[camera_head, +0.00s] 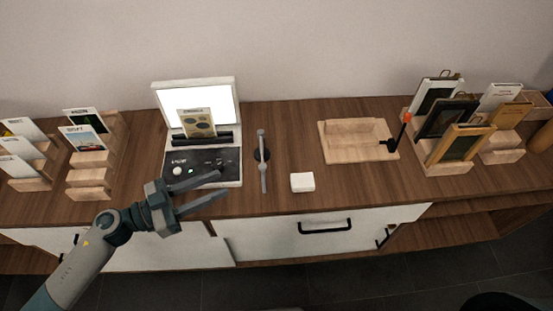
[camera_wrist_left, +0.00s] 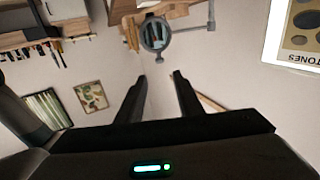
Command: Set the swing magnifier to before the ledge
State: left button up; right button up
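The swing magnifier (camera_head: 263,174) is a thin grey arm on a dark round foot, just right of the light box. In the left wrist view its round lens ring (camera_wrist_left: 143,34) shows at the top, with a grey arm running right. The light box (camera_head: 233,183) has a lit white screen and a dark ledge (camera_head: 215,140) with a dotted card (camera_head: 198,122) standing at it. My left gripper (camera_head: 222,183) is open and empty over the box's front panel, left of the magnifier and apart from it. Its fingers (camera_wrist_left: 160,75) show spread in the wrist view. My right gripper is not in view.
A white block (camera_head: 302,182) lies right of the magnifier. Wooden racks with cards and frames stand at both ends (camera_head: 92,176) (camera_head: 450,168). Bare tabletop (camera_head: 290,135) lies behind the block.

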pick_arm(q)
jog(key=shift+d, duration=0.15)
jog(key=p+x, duration=0.5)
jog(key=x, duration=1.2)
grip_shut()
